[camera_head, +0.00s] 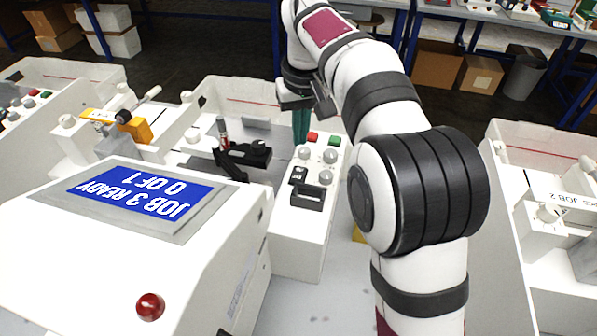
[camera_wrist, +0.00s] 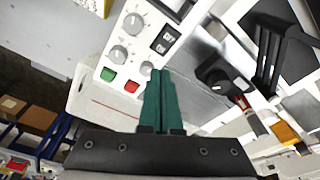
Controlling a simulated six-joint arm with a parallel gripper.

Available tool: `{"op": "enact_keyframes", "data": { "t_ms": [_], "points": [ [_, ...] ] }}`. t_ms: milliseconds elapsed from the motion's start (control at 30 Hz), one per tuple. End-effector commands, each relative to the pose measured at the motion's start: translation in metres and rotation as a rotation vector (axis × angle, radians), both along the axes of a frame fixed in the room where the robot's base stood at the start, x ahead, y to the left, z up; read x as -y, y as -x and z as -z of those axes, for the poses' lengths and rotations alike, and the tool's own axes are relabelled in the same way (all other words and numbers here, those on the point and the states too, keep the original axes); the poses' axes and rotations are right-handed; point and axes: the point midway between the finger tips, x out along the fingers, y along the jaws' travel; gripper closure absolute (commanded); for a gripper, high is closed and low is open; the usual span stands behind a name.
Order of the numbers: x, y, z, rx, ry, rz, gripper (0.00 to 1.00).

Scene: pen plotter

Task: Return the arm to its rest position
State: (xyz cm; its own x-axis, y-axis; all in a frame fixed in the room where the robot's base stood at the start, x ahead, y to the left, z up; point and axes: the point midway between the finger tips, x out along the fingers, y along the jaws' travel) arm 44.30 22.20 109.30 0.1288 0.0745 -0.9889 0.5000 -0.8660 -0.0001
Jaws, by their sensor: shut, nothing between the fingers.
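My gripper (camera_head: 301,127) has green fingers and points down over the far end of the plotter's control panel (camera_head: 305,235). In the wrist view the fingers (camera_wrist: 160,80) are closed together with nothing between them. Their tips appear close to the red button (camera_wrist: 131,87) and green button (camera_wrist: 108,74); I cannot tell whether they touch anything. The red button (camera_head: 313,138) and green button (camera_head: 334,141) also show in the head view, just right of the fingers. My arm is bent forward over the panel.
A display (camera_head: 145,197) reads "JOB 3 READY 0 OF 1". A red knob (camera_head: 150,306) sits on the white housing. A black pen carriage (camera_head: 243,154) is left of the panel. White trays stand on both sides. Boxes (camera_head: 437,65) and a grey bin (camera_head: 524,74) are behind.

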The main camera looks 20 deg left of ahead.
Motion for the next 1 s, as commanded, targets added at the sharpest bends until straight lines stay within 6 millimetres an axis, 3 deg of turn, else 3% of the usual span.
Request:
{"op": "enact_keyframes", "data": {
  "t_ms": [267,367,467,533,600,700,833,1000],
  "points": [
    [0.001,0.001,0.000,0.000,-0.001,0.004,1.00],
    [0.030,0.019,-0.010,-0.020,-0.011,0.087,1.00],
    [0.092,0.077,-0.019,-0.074,-0.041,0.299,1.00],
    [0.133,0.134,-0.014,-0.118,-0.065,0.477,1.00],
    [0.161,0.192,0.002,-0.161,-0.086,0.642,1.00],
    [0.180,0.258,0.030,-0.209,-0.113,0.832,1.00],
    [0.187,0.305,0.058,-0.245,-0.130,0.967,1.00],
    [0.188,0.315,0.065,-0.254,-0.132,0.996,1.00]
  ]
}}
